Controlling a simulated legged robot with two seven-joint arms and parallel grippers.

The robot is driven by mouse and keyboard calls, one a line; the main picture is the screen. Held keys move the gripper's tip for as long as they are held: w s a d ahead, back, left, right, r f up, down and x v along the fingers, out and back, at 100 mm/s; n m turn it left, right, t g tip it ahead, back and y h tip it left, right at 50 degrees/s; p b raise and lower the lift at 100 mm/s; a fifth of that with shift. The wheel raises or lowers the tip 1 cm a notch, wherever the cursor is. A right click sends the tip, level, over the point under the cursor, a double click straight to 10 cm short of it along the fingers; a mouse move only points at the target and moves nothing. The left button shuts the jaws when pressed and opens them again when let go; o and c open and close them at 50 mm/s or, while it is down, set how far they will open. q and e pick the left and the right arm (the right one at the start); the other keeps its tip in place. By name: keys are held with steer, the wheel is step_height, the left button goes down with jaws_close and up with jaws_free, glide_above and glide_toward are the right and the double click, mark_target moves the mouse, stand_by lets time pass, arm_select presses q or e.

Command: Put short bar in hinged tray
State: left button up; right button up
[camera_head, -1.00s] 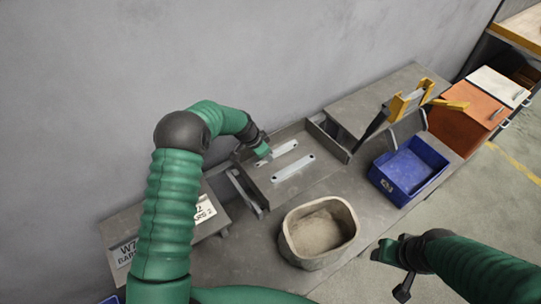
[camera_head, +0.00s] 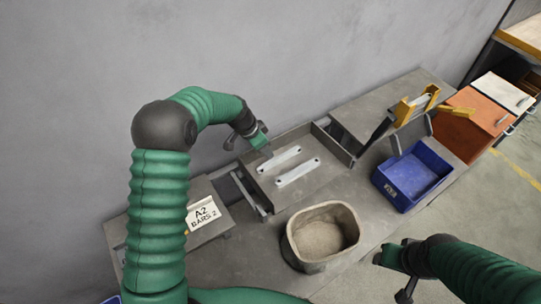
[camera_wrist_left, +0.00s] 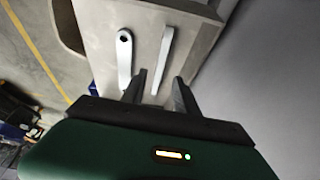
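Two pale metal bars lie side by side in a shallow grey tray: a far bar (camera_head: 279,160) and a near bar (camera_head: 298,172). I cannot tell for sure which is shorter. My left gripper (camera_head: 265,151) is open and empty, just above the left end of the far bar. The left wrist view shows its two fingers (camera_wrist_left: 160,82) apart, with one bar (camera_wrist_left: 124,58) to the left and the other bar (camera_wrist_left: 165,55) ahead. A blue tray (camera_head: 392,192) with a raised grey panel (camera_head: 411,133) behind it stands to the right. My right gripper (camera_head: 391,258) is at the lower right; its fingers are unclear.
A beige bin (camera_head: 352,247) stands in front of the grey tray (camera_head: 335,150). A sign reading A2 BARS 2 (camera_head: 203,213) is at the left. A yellow fixture (camera_head: 404,112) stands behind the blue tray. Orange drawers (camera_head: 468,132) are farther right. A wall bounds the back.

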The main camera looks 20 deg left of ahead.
arm_select(q)
step_height(320, 180, up, 5)
steer(key=s, duration=0.3)
steer(key=s+d+n+y, duration=0.1)
steer(key=s+n, duration=0.2)
steer(key=s, duration=0.9)
steer(key=s+d+n+y, duration=0.1)
steer(key=s+n, duration=0.3)
steer(key=s, duration=0.8)
steer(key=shift+d+n+g+y, duration=0.3)
steer(key=shift+d+g+y, duration=0.1)
steer(key=shift+d, duration=0.4)
